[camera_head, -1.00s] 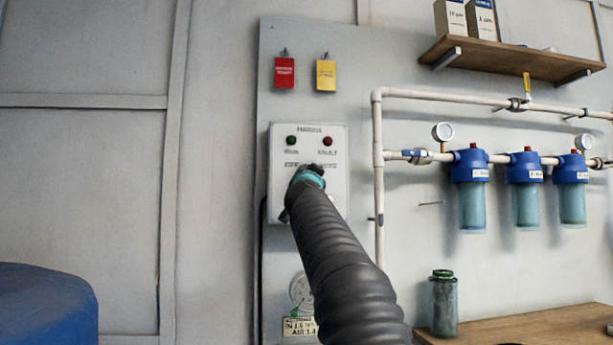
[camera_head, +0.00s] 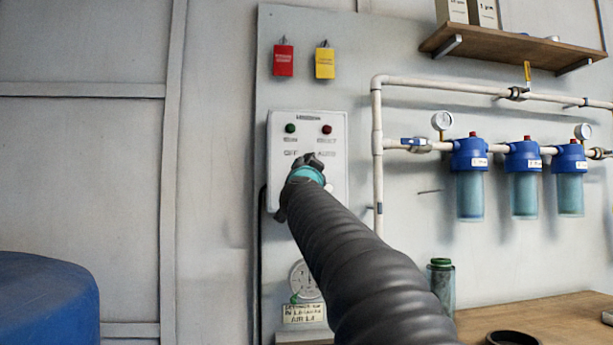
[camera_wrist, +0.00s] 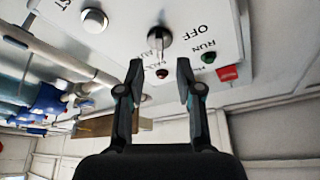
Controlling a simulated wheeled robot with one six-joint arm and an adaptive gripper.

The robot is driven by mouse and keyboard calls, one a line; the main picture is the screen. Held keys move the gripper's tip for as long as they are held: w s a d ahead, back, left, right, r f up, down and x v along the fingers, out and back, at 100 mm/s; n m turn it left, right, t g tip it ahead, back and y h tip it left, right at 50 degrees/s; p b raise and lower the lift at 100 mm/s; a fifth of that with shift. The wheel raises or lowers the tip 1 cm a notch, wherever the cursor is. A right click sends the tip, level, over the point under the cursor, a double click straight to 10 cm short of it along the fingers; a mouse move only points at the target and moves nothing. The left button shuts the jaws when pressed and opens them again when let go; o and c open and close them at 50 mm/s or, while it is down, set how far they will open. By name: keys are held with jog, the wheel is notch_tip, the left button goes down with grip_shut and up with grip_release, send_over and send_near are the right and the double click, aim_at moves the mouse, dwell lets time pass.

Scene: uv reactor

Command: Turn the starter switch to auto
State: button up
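The starter box (camera_head: 279,180) is a pale panel on the wall with OFF and AUTO labels, a green lamp and a red lamp. In the head view my gripper (camera_head: 313,160) is in front of it and hides the switch. The wrist view shows the starter switch (camera_wrist: 158,39), a round metallic knob on the box face (camera_wrist: 215,20), which appears upside down. My gripper (camera_wrist: 160,80) is open, its two fingers apart on either side of the line to the knob. No contact shows. I cannot tell clearly which way the knob points.
A round silver button (camera_wrist: 94,20) is beside the knob. A red tag (camera_head: 283,60) and a yellow tag (camera_head: 325,63) hang above the box. White pipes (camera_head: 378,150) and blue filter housings (camera_head: 470,155) are to the right. A blue drum (camera_head: 45,300) stands at lower left.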

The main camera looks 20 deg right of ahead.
jog(key=v, duration=0.5)
jog(key=shift+s+a+f, duration=0.15)
jog(key=shift+s, duration=0.15)
jog(key=w+a+f+n+g+y, duration=0.1)
jog(key=w+a+f+n+y, duration=0.1)
jog(key=a+f+n+y, duration=0.3)
jog(key=w+a+f+y, duration=0.2)
jog(key=f+y, duration=0.1)
jog(key=f, duration=0.3)
jog(key=s+a+f+n+g+y, duration=0.1)
jog(key=s+a+f+n+g, duration=0.15)
jog(key=f, duration=0.45)
jog(key=s+a+f+n+g+y, duration=0.1)
jog(key=s+a+f+g+y, duration=0.15)
jog(key=f, duration=0.45)
jog(key=s+f+n+g+h, duration=0.1)
jog(key=s+f+g, duration=0.3)
jog(key=s+f, duration=0.9)
jog(key=s+d+f+n+g+h, duration=0.1)
jog(key=s+f+g, duration=0.3)
jog(key=s+f, duration=0.8)
jog(key=shift+s+f+n+h, duration=0.35)
jog(key=shift+s+f+h, duration=0.1)
jog(key=shift+s, duration=3.6)
